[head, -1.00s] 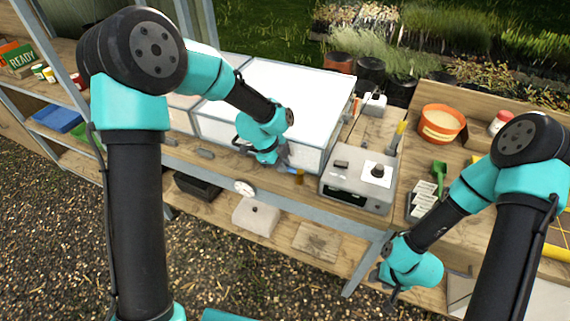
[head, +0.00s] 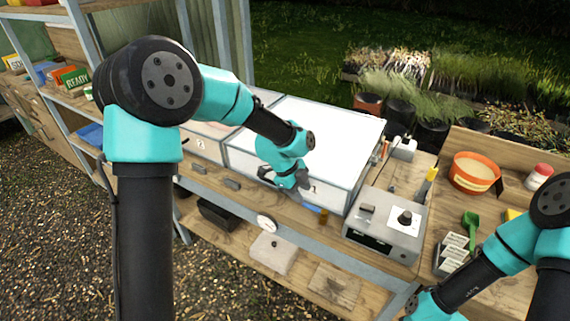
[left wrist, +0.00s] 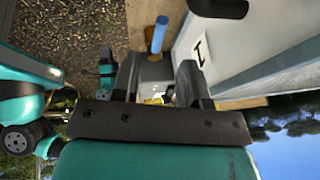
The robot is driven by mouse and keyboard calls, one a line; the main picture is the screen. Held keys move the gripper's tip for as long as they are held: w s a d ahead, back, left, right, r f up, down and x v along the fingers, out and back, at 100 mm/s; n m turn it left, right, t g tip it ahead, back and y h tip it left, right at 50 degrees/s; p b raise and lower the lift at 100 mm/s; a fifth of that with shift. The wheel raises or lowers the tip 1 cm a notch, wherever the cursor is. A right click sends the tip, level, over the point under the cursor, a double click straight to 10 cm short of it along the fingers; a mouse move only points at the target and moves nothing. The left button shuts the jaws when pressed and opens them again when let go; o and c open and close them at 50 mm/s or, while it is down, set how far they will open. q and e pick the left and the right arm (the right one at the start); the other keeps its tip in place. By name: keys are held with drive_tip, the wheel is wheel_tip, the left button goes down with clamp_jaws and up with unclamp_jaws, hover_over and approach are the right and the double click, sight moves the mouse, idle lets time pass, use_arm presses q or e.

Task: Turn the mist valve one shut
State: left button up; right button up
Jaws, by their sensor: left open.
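The mist valve one (head: 322,215) is a small brass fitting at the front of the white box marked 1, with a blue lever (head: 312,208). The blue lever shows larger in the left wrist view (left wrist: 158,35), beyond and between my fingers. My left gripper (head: 300,190) is open, just up and left of the valve in the head view. Its two dark fingers also show in the left wrist view (left wrist: 157,82). I cannot tell whether a finger touches the lever. My right gripper (head: 412,303) is at the bottom edge, partly cut off, and its fingers are unclear.
The white-lidded box (head: 325,130) stands right behind the left gripper. A grey control unit (head: 385,225) with a black knob is to the right. An orange pot (head: 474,173) and a green scoop (head: 470,222) are farther right.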

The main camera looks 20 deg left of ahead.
use_arm(q)
drive_tip(key=v, duration=1.2)
drive_tip(key=shift+f, duration=0.2)
drive_tip(key=s+a+f+n, duration=0.1)
drive_tip(key=s+f+n, duration=0.35)
drive_tip(key=f, duration=0.55)
drive_tip(key=s+f+n+y, duration=0.1)
drive_tip(key=s+f+n, duration=0.2)
drive_tip(key=f+n, duration=0.5)
drive_tip(key=s+a+f+n, duration=0.1)
drive_tip(key=s+f+n, duration=0.3)
drive_tip(key=f, duration=0.8)
drive_tip(key=s+f+n, duration=0.6)
drive_tip(key=s+f, duration=0.1)
drive_tip(key=s, duration=0.1)
drive_tip(key=shift+s+f, duration=0.35)
drive_tip(key=shift+s, duration=0.05)
